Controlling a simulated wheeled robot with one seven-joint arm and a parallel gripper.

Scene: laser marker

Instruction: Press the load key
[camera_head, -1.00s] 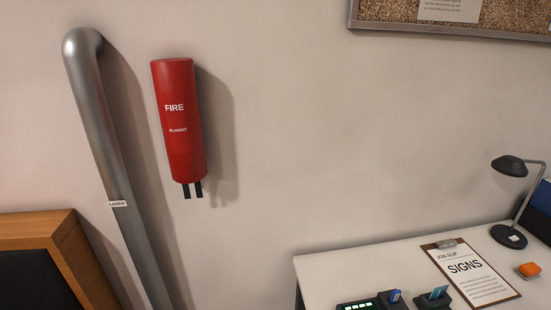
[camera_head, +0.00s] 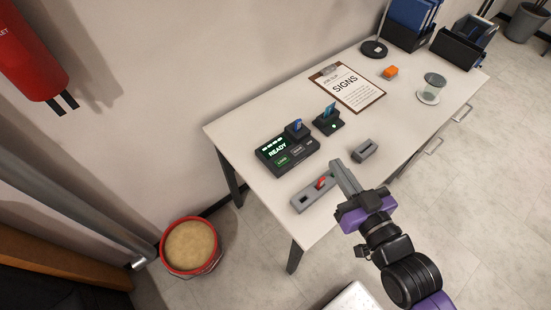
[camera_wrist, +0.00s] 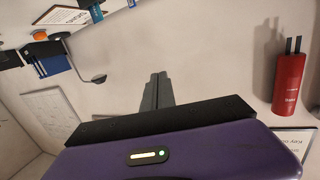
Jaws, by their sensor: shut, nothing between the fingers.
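A black control box (camera_head: 288,152) with a lit "READY" display (camera_head: 277,149) sits near the left end of the white desk (camera_head: 240,122). Its front face has a green-lettered key (camera_head: 282,161) and a grey key (camera_head: 297,150). The lettering is too small to read, so I cannot tell for sure which is the load key. My gripper (camera_head: 342,170) is shut and empty, right of the box and apart from it, over the desk's front part. The wrist view shows the shut fingers (camera_wrist: 158,88) against the wall; the box's keys do not show there.
A blue piece (camera_head: 297,125) stands in the box's back. Beside it is a black holder (camera_head: 328,124) with a teal card. A grey bar (camera_head: 305,199) with a red part and a grey slotted block (camera_head: 364,149) lie near my gripper. A clipboard (camera_head: 347,87) lies behind.

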